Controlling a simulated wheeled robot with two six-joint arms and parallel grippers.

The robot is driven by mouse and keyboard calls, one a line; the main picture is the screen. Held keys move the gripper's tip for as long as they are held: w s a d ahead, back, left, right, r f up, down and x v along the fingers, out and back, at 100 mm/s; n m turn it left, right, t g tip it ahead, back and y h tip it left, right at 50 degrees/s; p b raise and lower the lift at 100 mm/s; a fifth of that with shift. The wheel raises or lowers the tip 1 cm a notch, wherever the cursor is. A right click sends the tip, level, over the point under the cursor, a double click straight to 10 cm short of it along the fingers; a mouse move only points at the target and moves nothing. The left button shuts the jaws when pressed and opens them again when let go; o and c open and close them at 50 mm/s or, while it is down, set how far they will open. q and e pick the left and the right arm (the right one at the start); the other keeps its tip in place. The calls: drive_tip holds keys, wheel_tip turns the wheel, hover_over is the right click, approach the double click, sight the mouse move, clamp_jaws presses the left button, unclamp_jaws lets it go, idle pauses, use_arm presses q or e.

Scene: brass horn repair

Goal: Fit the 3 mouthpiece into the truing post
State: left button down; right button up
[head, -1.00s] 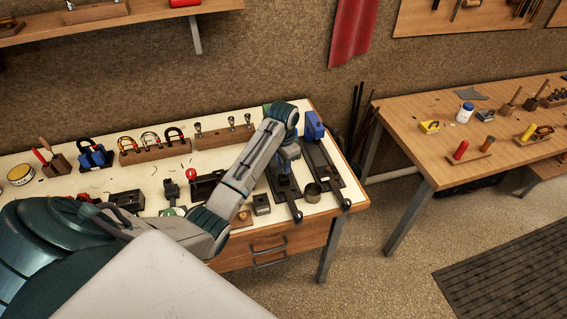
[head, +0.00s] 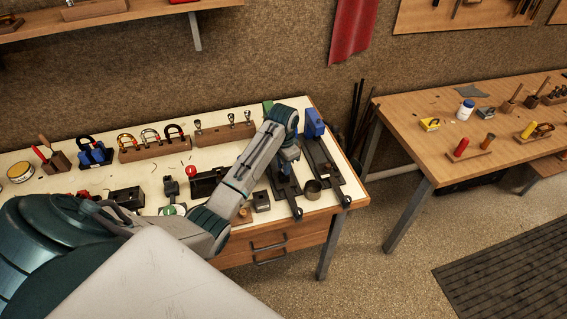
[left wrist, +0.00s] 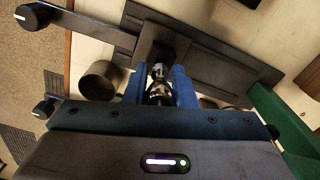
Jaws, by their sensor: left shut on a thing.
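My left gripper (head: 287,166) reaches down over a dark metal fixture (head: 285,196) at the right end of the cream-topped bench. In the left wrist view its blue fingers (left wrist: 159,77) are shut on a shiny silver mouthpiece (left wrist: 158,72). Ahead of the mouthpiece is a dark upright part of the fixture, seemingly the truing post (left wrist: 166,42). Whether the mouthpiece touches or sits in it cannot be told. Three other mouthpieces stand in a wooden rack (head: 224,135) at the bench's back. My right gripper is not in view.
Small dark blocks and tools crowd the bench left of my forearm. A wooden table (head: 420,140) stands apart at right.

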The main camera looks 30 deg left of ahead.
use_arm(q)
drive_tip(key=shift+f, duration=0.75)
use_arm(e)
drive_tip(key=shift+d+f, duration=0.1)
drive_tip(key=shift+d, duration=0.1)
use_arm(q)
drive_tip(key=c, duration=1.1)
unclamp_jaws()
